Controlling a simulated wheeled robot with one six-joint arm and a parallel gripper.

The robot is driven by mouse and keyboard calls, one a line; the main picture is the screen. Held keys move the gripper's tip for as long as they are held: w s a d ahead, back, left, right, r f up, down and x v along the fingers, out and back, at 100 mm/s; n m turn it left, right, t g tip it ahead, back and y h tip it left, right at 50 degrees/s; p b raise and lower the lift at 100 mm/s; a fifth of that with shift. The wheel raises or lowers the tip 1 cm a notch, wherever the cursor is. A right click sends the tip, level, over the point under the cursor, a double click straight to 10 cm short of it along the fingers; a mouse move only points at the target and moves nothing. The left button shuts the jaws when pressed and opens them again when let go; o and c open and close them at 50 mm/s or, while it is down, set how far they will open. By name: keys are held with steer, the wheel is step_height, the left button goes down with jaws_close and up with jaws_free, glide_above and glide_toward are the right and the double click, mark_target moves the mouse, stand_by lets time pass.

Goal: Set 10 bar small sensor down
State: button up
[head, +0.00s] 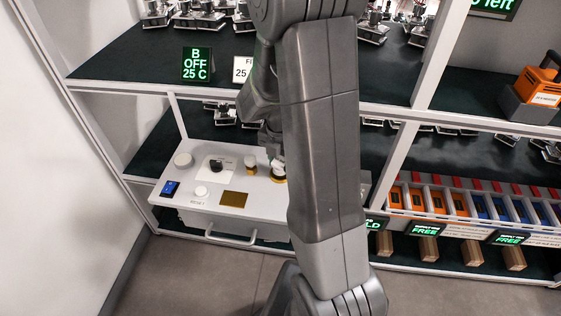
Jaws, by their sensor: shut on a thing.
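My gripper (274,153) is over the right part of a light grey bench unit (215,207), mostly hidden behind my own arm. It is shut on a small pale sensor (279,167), of which only a little shows. The sensor is right above or in a dark round fitting with a yellow ring (279,179); I cannot tell whether they touch. No rating can be read on it. A second, brass-coloured round fitting (251,163) stands just to the left on the unit's top.
The unit carries a black knob (216,163), a blue switch (170,188) and a brass plate (233,199). A sign reading B OFF 25 C (197,64) stands on the shelf above. Orange and blue modules (459,204) fill a rack at right. Shelf posts (396,162) are close by.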

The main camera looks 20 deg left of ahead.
mark_target(280, 160)
steer(key=shift+f, duration=0.2)
steer(key=shift+f, duration=0.15)
steer(key=o, duration=1.2)
step_height(280, 160, up, 12)
steer(key=shift+r, duration=0.25)
